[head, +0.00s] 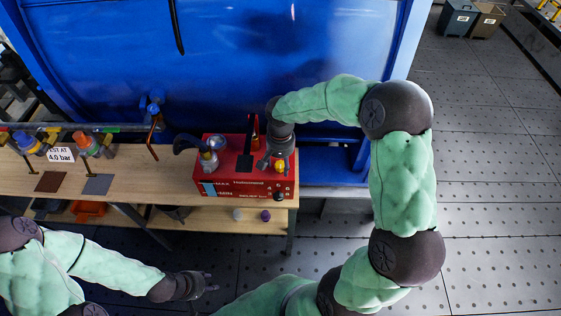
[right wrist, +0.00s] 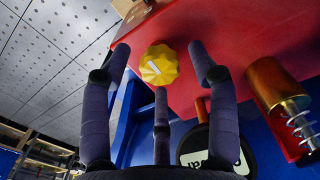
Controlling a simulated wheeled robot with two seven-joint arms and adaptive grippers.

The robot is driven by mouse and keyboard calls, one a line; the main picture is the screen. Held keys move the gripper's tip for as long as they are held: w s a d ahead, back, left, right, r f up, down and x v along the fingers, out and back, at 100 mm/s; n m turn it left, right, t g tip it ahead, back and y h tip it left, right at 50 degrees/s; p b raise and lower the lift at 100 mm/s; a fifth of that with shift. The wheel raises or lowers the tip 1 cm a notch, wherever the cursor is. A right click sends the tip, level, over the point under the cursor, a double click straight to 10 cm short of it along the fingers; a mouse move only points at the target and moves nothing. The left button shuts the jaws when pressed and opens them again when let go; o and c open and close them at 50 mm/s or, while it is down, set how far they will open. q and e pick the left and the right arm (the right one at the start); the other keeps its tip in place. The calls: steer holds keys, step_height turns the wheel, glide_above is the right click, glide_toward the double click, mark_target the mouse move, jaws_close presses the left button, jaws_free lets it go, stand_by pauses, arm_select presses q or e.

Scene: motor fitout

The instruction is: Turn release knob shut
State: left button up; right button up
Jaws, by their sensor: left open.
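The release knob is a yellow, faceted knob with a white line mark; it sits on the red pump box (head: 235,188) in the head view, partly covered by my right gripper (head: 270,163). In the right wrist view the yellow knob (right wrist: 158,66) stands between my three fingers, with gaps at its left and right sides. The right fingers look spread around it, not closed on it; contact with the lower finger cannot be told. My left gripper (head: 207,284) is open and empty, low in front of the bench, away from the box.
The red box stands on the wooden bench (head: 135,178) before a large blue tank (head: 290,40). A brass cylinder with a spring (right wrist: 275,85) and a round black-rimmed dial (right wrist: 190,150) are near the knob.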

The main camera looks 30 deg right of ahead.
mark_target(280, 164)
step_height(280, 164, up, 12)
stand_by(0.7)
stand_by(0.4)
